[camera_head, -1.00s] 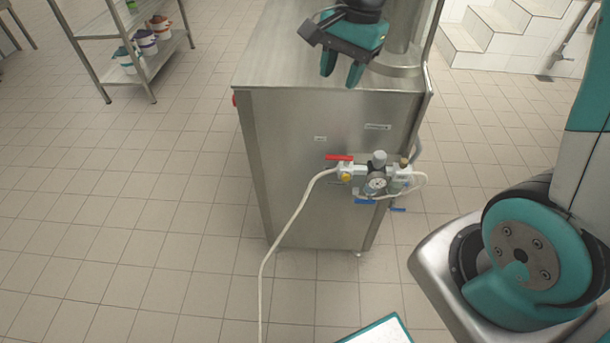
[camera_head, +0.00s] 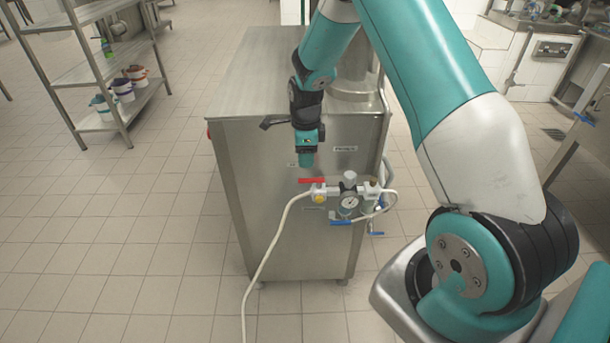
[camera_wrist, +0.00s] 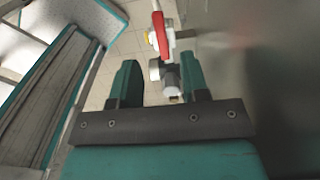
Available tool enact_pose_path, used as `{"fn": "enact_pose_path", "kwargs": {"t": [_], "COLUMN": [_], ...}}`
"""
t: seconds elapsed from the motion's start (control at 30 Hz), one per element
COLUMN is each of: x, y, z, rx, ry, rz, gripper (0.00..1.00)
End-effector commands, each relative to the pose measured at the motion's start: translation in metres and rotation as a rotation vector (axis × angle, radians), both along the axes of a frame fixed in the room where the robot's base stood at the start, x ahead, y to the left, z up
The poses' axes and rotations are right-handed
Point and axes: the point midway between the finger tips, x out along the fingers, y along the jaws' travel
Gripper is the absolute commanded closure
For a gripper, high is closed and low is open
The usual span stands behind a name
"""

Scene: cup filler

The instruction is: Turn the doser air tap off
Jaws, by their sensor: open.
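The air tap's red handle (camera_head: 311,181) lies sideways on the white valve body (camera_head: 322,191) on the front face of the steel cabinet (camera_head: 240,170). My gripper (camera_head: 306,162) points down just above the red handle, close to the cabinet face. In the wrist view, the red handle (camera_wrist: 160,32) shows beyond my open gripper (camera_wrist: 158,78), with nothing held between the teal fingers. The valve fitting (camera_wrist: 165,68) shows near the line between the fingertips. I cannot tell whether a finger touches the handle.
A gauge (camera_head: 349,204) and a blue lever (camera_head: 342,222) sit right of and below the tap. A white hose (camera_head: 268,248) runs down to the floor. A shelf rack with buckets (camera_head: 123,90) stands at the left, with open floor between.

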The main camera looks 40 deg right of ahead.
Motion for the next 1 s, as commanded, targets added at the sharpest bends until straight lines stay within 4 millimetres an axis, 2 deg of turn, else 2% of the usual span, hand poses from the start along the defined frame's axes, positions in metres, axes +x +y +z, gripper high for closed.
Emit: {"fn": "enact_pose_path", "kwargs": {"t": [0.1, 0.3, 0.5, 0.77, 0.8, 0.97, 1.0], "x": [-0.001, -0.001, -0.001, -0.001, -0.001, -0.001, -0.001], "y": [-0.001, -0.002, -0.004, -0.004, -0.004, -0.003, -0.003], "z": [-0.027, -0.059, -0.073, -0.074, -0.074, -0.074, -0.074], "rx": [0.001, 0.001, 0.001, 0.000, 0.000, 0.000, 0.000], "ry": [0.004, 0.002, -0.001, -0.001, -0.001, -0.001, -0.001], "rz": [-0.001, -0.003, -0.005, -0.004, -0.004, -0.004, -0.004], "gripper": [0.58, 0.58, 0.58, 0.58, 0.63, 1.00, 1.00]}}
